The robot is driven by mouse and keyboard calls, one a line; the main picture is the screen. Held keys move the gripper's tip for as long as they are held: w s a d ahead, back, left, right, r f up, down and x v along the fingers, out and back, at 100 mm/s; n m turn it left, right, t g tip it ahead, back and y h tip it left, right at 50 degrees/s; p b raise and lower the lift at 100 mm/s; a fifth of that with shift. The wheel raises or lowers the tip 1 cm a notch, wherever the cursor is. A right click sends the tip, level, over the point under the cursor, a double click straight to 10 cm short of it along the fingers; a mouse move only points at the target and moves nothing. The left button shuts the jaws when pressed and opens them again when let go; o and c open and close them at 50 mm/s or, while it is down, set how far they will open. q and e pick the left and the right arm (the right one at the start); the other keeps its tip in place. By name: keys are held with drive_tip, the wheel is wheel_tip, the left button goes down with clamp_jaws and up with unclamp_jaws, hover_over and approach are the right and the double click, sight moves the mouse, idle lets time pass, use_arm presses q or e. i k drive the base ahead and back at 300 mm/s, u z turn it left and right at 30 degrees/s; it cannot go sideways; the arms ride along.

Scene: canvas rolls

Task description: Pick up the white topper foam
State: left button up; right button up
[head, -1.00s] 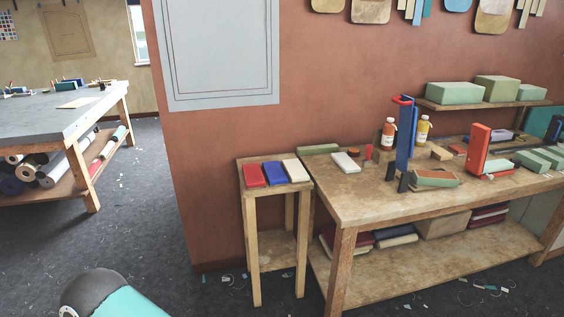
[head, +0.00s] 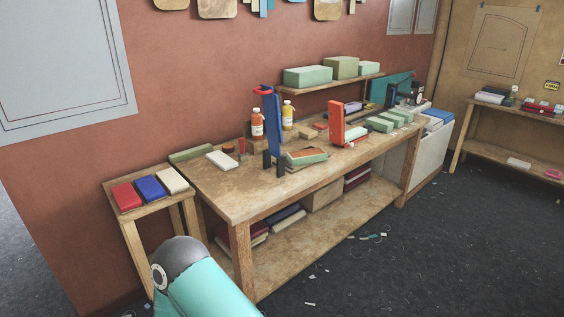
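Several white foam-like pieces are in the head view, and I cannot tell which is the topper foam. A flat white slab (head: 223,161) lies on the left end of the workbench (head: 222,197). A cream-white block (head: 172,180) lies on the small wooden stand (head: 111,187), beside a blue block (head: 150,188) and a red block (head: 127,196). A small white piece (head: 518,163) lies on the lower shelf of the far right table. Neither of my grippers is in view. Only a teal and dark grey part of my arm shows at the bottom.
A blue upright tool (head: 271,120), an orange upright tool (head: 337,124), two bottles (head: 257,124) and green foam blocks stand on the workbench. Foam blocks sit on a raised shelf (head: 325,87). Open dark floor (head: 420,255) with scraps lies to the right.

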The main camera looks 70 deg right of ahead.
sight(221, 160)
drive_tip(key=u, duration=0.45)
drive_tip(key=i, duration=0.15)
drive_tip(key=z, duration=1.35)
drive_tip(key=k, duration=0.35)
drive_tip(key=z, duration=0.55)
drive_tip(key=i, duration=1.4)
drive_tip(key=u, duration=0.35)
